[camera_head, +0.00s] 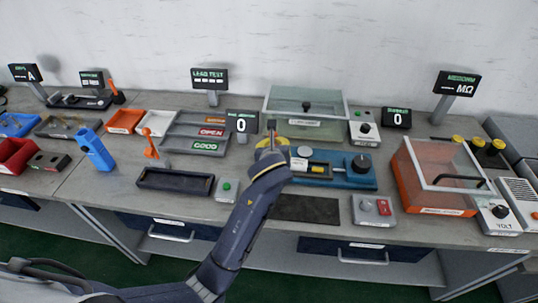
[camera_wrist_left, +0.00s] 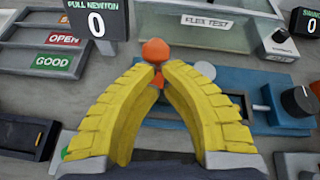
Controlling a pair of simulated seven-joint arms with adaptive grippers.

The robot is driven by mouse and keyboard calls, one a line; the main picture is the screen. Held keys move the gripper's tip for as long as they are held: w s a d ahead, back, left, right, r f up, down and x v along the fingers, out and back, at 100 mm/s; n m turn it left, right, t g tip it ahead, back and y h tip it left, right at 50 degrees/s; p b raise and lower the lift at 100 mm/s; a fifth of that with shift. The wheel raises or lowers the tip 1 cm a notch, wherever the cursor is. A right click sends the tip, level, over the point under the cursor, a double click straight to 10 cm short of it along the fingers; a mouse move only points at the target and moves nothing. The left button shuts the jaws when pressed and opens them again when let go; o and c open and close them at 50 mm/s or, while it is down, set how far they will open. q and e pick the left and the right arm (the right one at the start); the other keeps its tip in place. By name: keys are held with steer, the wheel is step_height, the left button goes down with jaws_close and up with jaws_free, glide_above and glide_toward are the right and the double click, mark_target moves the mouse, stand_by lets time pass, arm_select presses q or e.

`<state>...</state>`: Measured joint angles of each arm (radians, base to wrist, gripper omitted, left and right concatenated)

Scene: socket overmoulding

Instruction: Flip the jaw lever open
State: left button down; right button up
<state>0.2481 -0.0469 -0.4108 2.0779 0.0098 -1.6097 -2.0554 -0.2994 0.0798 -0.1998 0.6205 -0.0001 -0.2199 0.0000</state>
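My left gripper (camera_head: 270,143) is at the left end of the blue bench fixture (camera_head: 345,181), with its yellow fingers pointing away from me. In the left wrist view the two fingertips (camera_wrist_left: 157,69) come almost together around an orange lever with a round knob (camera_wrist_left: 154,50), apparently the jaw lever. The knob stands just beyond the tips, and a bit of orange shows between the fingers below it. The fixture (camera_wrist_left: 212,85) lies behind and right of the fingers. My right gripper is not in view.
A "0" display (camera_head: 242,123) stands just left of my gripper, and a clear-covered flex test box (camera_head: 305,127) behind it. A dark tray (camera_head: 175,182) and green-button box (camera_head: 226,190) are to the left. A red-button box (camera_head: 373,208) and dark mat (camera_head: 306,209) lie in front.

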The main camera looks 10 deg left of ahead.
mark_target(276, 134)
arm_select(q)
steer(key=w+r, duration=0.2)
steer(key=w, duration=0.1)
steer(key=shift+w+a+r, duration=0.2)
steer(key=shift+w+r, duration=0.1)
steer(key=shift+w, duration=0.5)
steer(key=shift+w+a+r, duration=0.1)
steer(key=shift+w+r, duration=0.1)
steer(key=shift+w, duration=0.5)
steer(key=shift+r, duration=0.1)
